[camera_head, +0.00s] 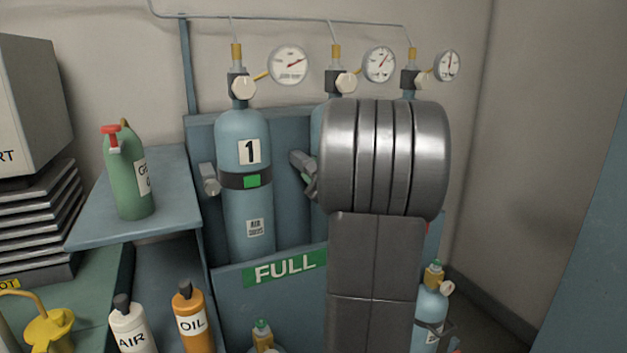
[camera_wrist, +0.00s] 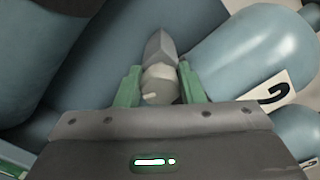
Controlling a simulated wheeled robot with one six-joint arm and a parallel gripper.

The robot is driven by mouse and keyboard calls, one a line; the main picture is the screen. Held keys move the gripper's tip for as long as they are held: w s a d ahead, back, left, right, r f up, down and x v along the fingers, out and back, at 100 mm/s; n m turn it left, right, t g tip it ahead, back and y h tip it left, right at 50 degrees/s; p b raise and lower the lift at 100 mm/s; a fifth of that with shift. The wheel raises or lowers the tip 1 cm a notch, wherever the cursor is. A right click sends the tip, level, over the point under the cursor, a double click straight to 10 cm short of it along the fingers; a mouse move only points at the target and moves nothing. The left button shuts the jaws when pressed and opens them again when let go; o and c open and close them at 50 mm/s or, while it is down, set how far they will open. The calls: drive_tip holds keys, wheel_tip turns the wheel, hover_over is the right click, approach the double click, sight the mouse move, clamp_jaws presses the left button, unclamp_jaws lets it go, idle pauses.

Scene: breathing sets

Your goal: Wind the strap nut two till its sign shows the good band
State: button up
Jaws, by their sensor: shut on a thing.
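In the wrist view, the pale, rounded strap nut two (camera_wrist: 158,82) sits between the green fingers of my gripper (camera_wrist: 160,88), which are shut on it. A grey wedge-shaped piece adjoins it at the top. The blue cylinder two (camera_wrist: 250,55) lies to its right, with part of its number label (camera_wrist: 272,93) showing. In the head view, my arm hides most of cylinder two, and its strap and sign cannot be seen. A grey bracket end (camera_head: 299,160) shows just left of my arm.
Cylinder one (camera_head: 245,215) stands to the left, with a green strap sign (camera_head: 252,181) and its own strap nut (camera_head: 209,180). Gauges (camera_head: 379,64) hang above. A green can (camera_head: 127,175) stands on the left shelf (camera_head: 180,215). An orange oil bottle (camera_head: 189,316) is below.

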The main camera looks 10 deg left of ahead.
idle(0.5)
drive_tip(key=o, duration=0.7)
drive_tip(key=v, duration=1.3)
drive_tip(key=shift+s+d, duration=0.25)
drive_tip(key=shift+s, duration=0.1)
